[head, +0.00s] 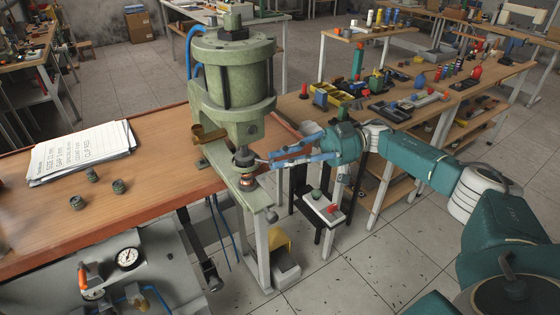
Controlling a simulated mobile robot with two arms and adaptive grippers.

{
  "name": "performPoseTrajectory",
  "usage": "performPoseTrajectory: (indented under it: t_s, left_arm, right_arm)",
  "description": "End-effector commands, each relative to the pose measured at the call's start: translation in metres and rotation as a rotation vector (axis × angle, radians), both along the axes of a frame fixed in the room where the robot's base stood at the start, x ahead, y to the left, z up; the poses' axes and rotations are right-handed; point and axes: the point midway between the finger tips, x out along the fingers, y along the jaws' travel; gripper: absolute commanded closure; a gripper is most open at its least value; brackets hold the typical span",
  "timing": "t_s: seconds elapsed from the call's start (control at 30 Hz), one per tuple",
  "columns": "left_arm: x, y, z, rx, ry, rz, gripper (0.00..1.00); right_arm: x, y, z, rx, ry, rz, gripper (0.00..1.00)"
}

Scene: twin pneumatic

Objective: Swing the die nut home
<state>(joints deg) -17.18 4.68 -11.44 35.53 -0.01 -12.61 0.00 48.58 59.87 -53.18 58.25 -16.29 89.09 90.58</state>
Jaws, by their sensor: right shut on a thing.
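A green pneumatic press (236,75) stands at the edge of the wooden bench. Under its body is a dark round collar (244,156), which looks like the die nut. A short pale bar sticks out from it to the right. Below the collar, a part with an orange band (248,182) sits on the press's lower plate. My right gripper (268,161) reaches in from the right, its blue fingers closed at the bar beside the collar. The exact contact is too small to see. My left gripper is out of view.
Papers (82,150) and several small dark nuts (118,186) lie on the bench at left. A gauge (127,258) sits on a grey panel below. A small stand with red and green buttons (326,206) is below my right gripper. A cluttered table (400,95) is behind.

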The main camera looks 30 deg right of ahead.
Motion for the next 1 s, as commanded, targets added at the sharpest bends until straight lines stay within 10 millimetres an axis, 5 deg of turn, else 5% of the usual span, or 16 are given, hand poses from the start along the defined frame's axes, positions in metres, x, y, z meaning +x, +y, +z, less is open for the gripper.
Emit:
performPoseTrajectory:
  t_s: [0.3,0.33,0.4,0.77,1.0]
  left_arm:
    - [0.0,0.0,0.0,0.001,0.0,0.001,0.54]
    - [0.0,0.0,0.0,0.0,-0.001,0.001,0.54]
    - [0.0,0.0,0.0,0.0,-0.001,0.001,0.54]
    - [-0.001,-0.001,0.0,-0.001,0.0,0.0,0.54]
    - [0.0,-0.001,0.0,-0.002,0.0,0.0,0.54]
  right_arm:
    - [-0.001,0.0,-0.002,-0.003,0.002,0.003,1.0]
    - [-0.001,0.0,-0.002,-0.003,0.003,0.003,0.81]
    - [-0.001,0.001,-0.002,-0.002,0.002,0.003,0.68]
    - [0.0,-0.005,0.0,0.0,0.0,-0.001,0.68]
    - [-0.004,-0.041,-0.001,0.0,0.0,-0.003,0.68]
